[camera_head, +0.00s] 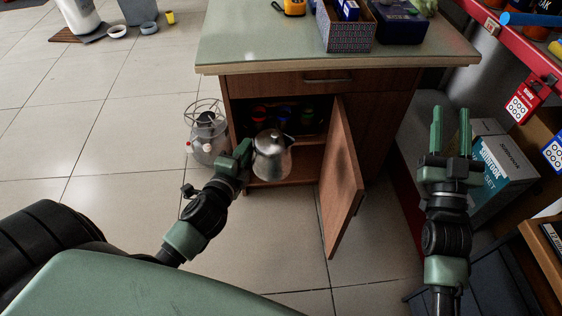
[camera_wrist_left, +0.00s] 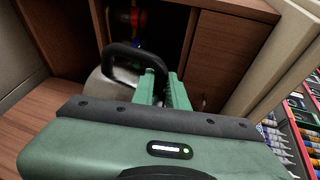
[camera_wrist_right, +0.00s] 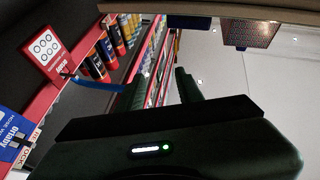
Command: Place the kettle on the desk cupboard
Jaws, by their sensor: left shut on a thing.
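The kettle (camera_head: 272,156) is a silver metal pot with a lid, upright in front of the cupboard opening in the head view. My left gripper (camera_head: 243,150) is shut on its black handle at the kettle's left side. The handle (camera_wrist_left: 137,52) shows between the fingers in the left wrist view, with part of the body behind. The desk cupboard (camera_head: 232,84) is brown wood, and its door (camera_head: 342,178) stands open to the right. Its inside holds a shelf with dim coloured items. My right gripper (camera_head: 450,134) is open and empty, right of the desk.
The desk top (camera_head: 260,42) carries a patterned box (camera_head: 346,36), a dark blue box (camera_head: 402,26) and a yellow tool (camera_head: 294,7). A lantern-like metal object (camera_head: 208,136) stands left of the cupboard. Cartons (camera_head: 505,165) and red shelving (camera_head: 510,50) stand at right.

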